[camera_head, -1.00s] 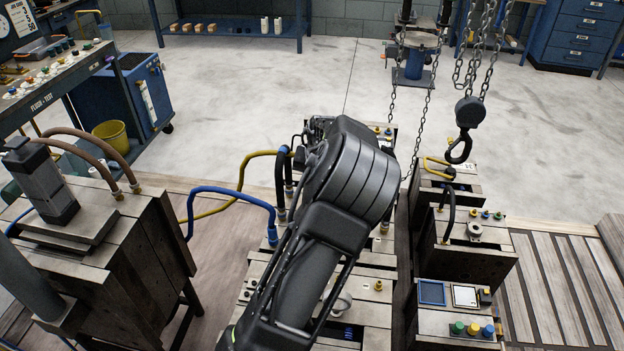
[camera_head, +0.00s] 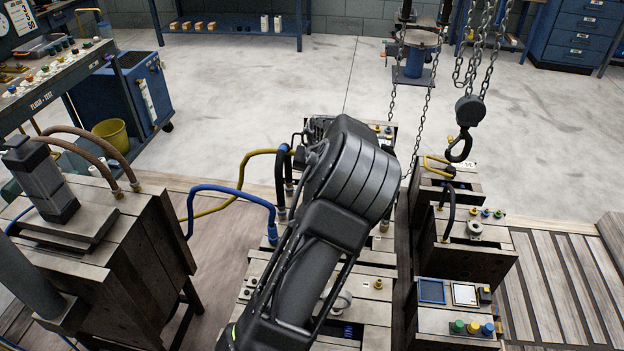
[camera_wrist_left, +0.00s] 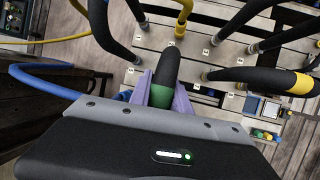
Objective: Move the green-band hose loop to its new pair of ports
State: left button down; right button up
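In the left wrist view the green-band hose loop (camera_wrist_left: 167,66) is a thick black hose with a green band (camera_wrist_left: 160,97). My left gripper (camera_wrist_left: 163,94) has purple fingers on both sides of the green band and appears shut on it. The loop is seen nearly end-on; its far end is hidden, and I cannot tell whether its ends sit in ports. Small white-labelled ports (camera_wrist_left: 216,41) lie on the pale mould top beyond. In the head view my left arm covers the gripper and loop. My right gripper is not in view.
Other black hoses crowd around, one with a yellow band (camera_wrist_left: 302,84). A blue hose (camera_head: 232,191) and a yellow hose (camera_head: 243,176) run to the mould from the left. A chain hook (camera_head: 459,146) hangs at right. Smaller moulds (camera_head: 470,262) stand right of my arm.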

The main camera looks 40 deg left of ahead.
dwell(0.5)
pick_arm(q)
jog(key=c, duration=1.4)
grip_release()
jog(key=shift+w+d+f, duration=0.1)
jog(key=shift+d, duration=0.05)
jog(key=shift+o, duration=1.4)
jog(key=p+v, duration=0.1)
jog(key=v, duration=0.6)
jog(key=shift+r, duration=0.4)
jog(key=shift+s, duration=0.2)
